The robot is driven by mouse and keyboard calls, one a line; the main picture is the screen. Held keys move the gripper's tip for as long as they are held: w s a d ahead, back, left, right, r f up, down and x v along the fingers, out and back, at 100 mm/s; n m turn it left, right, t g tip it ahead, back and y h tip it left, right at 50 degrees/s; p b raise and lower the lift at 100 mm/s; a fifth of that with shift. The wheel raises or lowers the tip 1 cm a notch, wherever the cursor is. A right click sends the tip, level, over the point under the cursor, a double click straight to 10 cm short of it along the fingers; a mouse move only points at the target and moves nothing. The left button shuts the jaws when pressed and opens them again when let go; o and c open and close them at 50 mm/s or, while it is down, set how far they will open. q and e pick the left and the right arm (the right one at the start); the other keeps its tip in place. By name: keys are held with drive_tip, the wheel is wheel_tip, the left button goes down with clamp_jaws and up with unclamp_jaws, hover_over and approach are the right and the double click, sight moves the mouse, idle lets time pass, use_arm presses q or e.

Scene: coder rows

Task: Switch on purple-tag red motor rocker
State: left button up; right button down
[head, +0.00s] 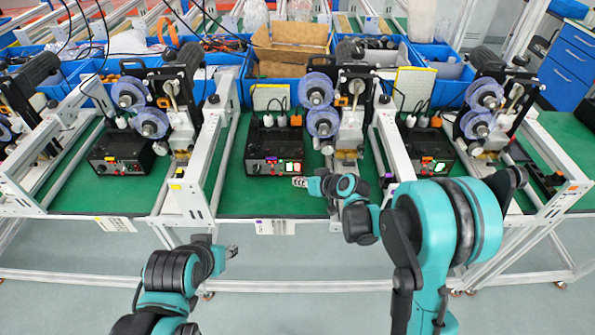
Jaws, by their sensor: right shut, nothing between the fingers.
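The middle black control box (275,145) stands on the green bench. A white label with a purple patch (275,227) is on the bench edge below this box. The red rocker is too small to make out clearly. My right gripper (299,182) is shut and empty, just in front of and below the lit area; I cannot tell whether it touches the panel. My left gripper (232,252) is in front of the bench, away from the boxes; its fingers are too small to judge.
Similar black boxes stand left (122,150) and right (427,150). Machines with blue-purple rollers (317,90) stand beside them. White frame posts (207,165) separate the stations. Blue bins and a cardboard box (290,42) are behind.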

drive_tip(key=shift+s+r, duration=0.15)
drive_tip(key=shift+s, duration=0.6)
drive_tip(key=shift+s+r, duration=0.1)
drive_tip(key=shift+s, duration=0.65)
drive_tip(key=s+d+r+m+h, duration=0.1)
drive_tip(key=s+d+r+h, duration=0.1)
drive_tip(key=s+d+r, duration=0.3)
drive_tip(key=s+d+r+m+h, duration=0.1)
drive_tip(key=s+d+r+h, duration=0.1)
drive_tip(key=s+d+r, duration=0.35)
drive_tip(key=s+d+h, duration=0.1)
drive_tip(key=s+d, duration=0.1)
drive_tip(key=s, duration=0.3)
drive_tip(key=s+d+f+m+g+h, duration=0.1)
drive_tip(key=s+d, duration=0.1)
drive_tip(key=s, duration=0.3)
drive_tip(key=s+d+m+h, duration=0.1)
drive_tip(key=s+d, duration=0.1)
drive_tip(key=s, duration=0.3)
drive_tip(key=shift+s+d+f, duration=0.25)
drive_tip(key=shift+s+d, duration=0.1)
